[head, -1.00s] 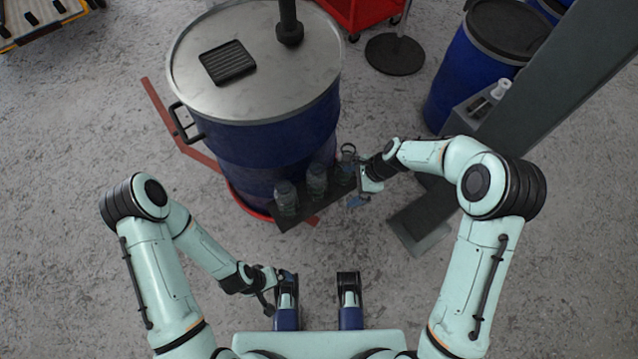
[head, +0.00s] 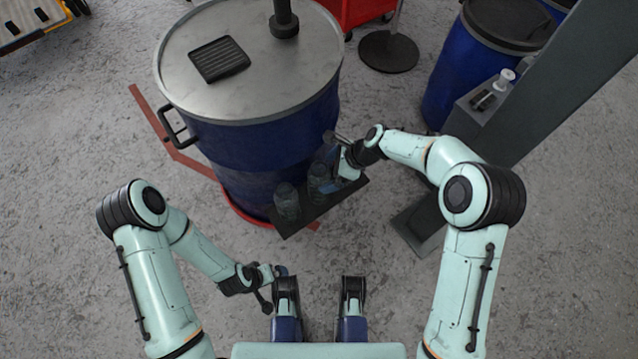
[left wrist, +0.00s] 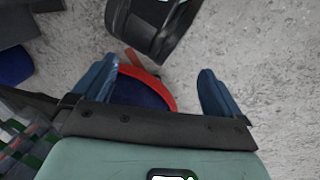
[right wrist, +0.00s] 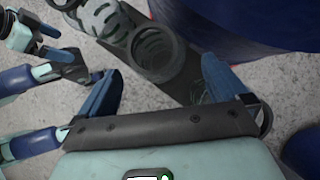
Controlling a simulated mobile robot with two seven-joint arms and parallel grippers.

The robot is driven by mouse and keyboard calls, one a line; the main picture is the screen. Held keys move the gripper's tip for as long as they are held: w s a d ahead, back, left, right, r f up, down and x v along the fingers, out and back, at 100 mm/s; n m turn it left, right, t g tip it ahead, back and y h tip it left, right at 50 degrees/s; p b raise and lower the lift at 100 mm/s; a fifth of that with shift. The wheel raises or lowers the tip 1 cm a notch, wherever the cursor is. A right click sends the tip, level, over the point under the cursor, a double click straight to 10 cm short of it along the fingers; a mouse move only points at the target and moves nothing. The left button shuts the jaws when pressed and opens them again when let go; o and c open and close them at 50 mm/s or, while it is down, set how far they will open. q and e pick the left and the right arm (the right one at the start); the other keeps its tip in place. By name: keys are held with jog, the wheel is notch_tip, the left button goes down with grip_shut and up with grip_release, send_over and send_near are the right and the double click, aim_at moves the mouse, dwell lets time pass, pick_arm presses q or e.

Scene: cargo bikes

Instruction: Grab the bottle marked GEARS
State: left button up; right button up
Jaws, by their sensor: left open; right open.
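A dark tray (head: 345,200) juts out at the front of the blue drum and holds a row of dark, see-through bottles. The left bottle (head: 287,203) and the middle bottle (head: 318,180) show in the head view; my right gripper (head: 342,160) covers the tray's right end. I cannot read GEARS on any bottle. In the right wrist view, my right gripper (right wrist: 158,68) is open, and a round bottle (right wrist: 157,48) stands just ahead between its fingertips, with others beyond it to the left. My left gripper (left wrist: 160,68) is open and empty, low near my base.
A large blue drum (head: 265,150) with a grey lid stands behind the tray, with a red ring (head: 243,207) around its foot. A grey post (head: 570,90) rises at right. Another blue drum (head: 455,80) stands behind it.

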jog(key=x, duration=0.2)
jog(key=b+x, duration=0.1)
jog(key=x, duration=0.2)
jog(key=shift+a+r, duration=0.15)
jog(key=shift+a, duration=0.15)
pick_arm(q)
jog(key=shift+w+a+f+t, duration=0.2)
jog(key=shift+w+a+f, duration=0.2)
jog(key=shift+w, duration=0.2)
jog(key=shift+w+a+f+t, duration=0.25)
jog(key=shift+w+f, duration=0.2)
jog(key=shift+w, duration=0.15)
pick_arm(e)
jog(key=shift+r, duration=0.1)
